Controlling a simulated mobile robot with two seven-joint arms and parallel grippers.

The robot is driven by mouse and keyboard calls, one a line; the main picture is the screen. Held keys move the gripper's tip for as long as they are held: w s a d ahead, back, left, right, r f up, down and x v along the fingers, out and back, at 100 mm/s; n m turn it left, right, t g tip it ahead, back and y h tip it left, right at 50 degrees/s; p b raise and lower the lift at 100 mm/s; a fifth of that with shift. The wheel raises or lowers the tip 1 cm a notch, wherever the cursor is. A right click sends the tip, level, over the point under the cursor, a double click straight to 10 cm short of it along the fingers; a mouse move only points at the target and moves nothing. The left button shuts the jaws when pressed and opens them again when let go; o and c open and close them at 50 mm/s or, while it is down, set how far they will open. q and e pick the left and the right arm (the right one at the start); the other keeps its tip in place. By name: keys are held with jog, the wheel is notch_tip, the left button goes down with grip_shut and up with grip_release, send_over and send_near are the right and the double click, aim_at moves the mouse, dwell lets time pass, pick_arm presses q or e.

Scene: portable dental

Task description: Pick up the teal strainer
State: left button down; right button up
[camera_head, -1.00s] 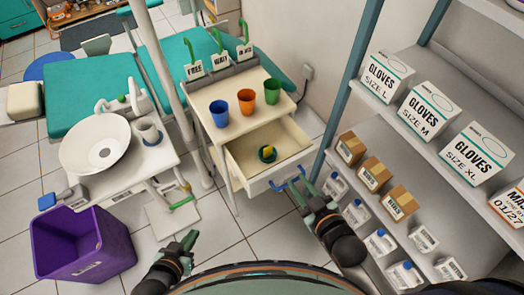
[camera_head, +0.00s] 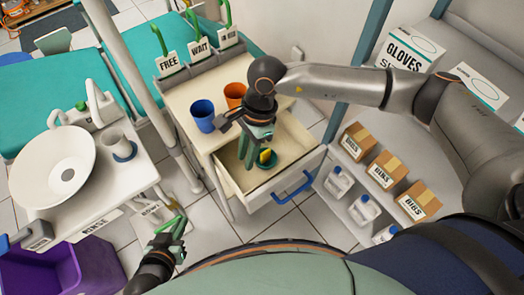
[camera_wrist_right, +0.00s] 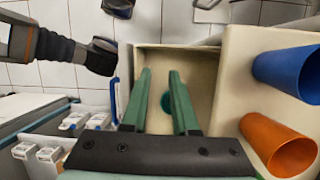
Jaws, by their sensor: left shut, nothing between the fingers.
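The teal strainer (camera_head: 266,158), with a yellow part on it, lies in the open drawer (camera_head: 302,163). In the right wrist view the strainer (camera_wrist_right: 167,103) is a small teal round, partly covered by a finger. My right gripper (camera_head: 250,150) is over the drawer, fingers pointing down, beside the strainer in the head view. In the right wrist view its two green fingers (camera_wrist_right: 160,75) are apart with nothing held between them. My left gripper (camera_head: 176,232) is shut and empty, low in front of the cabinet and away from the drawer.
The blue drawer handle (camera_head: 294,188) is on the drawer front. A blue cup (camera_head: 202,115) and an orange cup (camera_head: 235,94) stand on the cabinet top close to my right gripper. A shelf with bib boxes (camera_head: 386,171) stands to the right. A purple bin (camera_head: 40,270) is at lower left.

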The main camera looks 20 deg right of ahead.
aim_at(266, 151)
jog(key=w+d+t+h, duration=0.2)
jog(key=w+d+h, duration=0.1)
jog(key=w+d, duration=0.25)
jog(key=shift+n, duration=0.4)
jog(key=f, duration=0.6)
jog(key=shift+s+d+b, duration=0.15)
jog(key=shift+d+b, duration=0.15)
jog(key=shift+d, duration=0.1)
jog(key=shift+f, duration=3.1)
grip_shut()
